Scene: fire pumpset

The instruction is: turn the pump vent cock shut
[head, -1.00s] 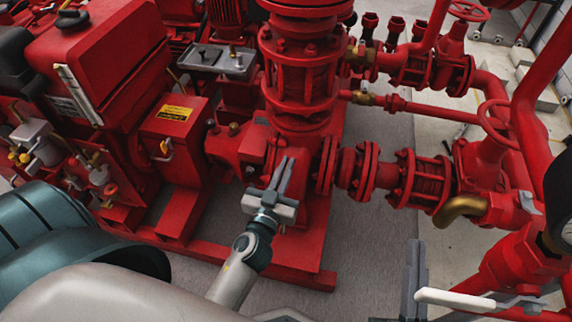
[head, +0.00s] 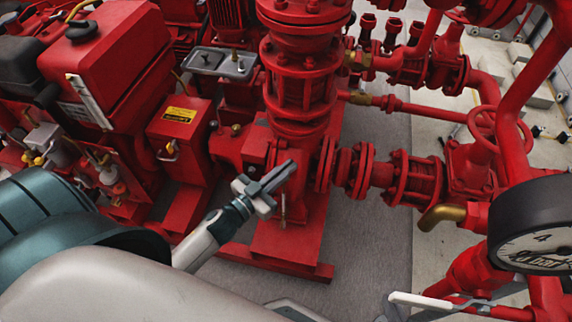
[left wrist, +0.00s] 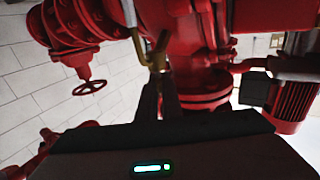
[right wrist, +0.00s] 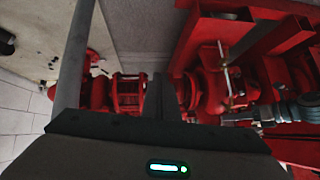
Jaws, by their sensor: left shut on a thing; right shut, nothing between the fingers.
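My left gripper (head: 277,180) reaches in from the left, in front of the red pump casing (head: 310,190). Its fingers slant up and to the right. In the left wrist view its fingers (left wrist: 157,90) are shut at a brass cock (left wrist: 157,55) with a pale lever (left wrist: 130,12); the exact contact is hidden between the fingertips. A thin pale lever (head: 283,210) shows just below the gripper in the head view. A brass cock with a pale lever (right wrist: 225,65) also shows in the right wrist view. My right gripper (right wrist: 159,95) is shut and empty, away from the cock.
A pressure gauge (head: 540,235) and a white-handled valve (head: 440,301) stand close at the right. Red flanged pipework (head: 410,175) and a brass elbow (head: 440,217) lie beyond. A red engine (head: 110,65) fills the left. Grey floor (head: 370,240) is clear between.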

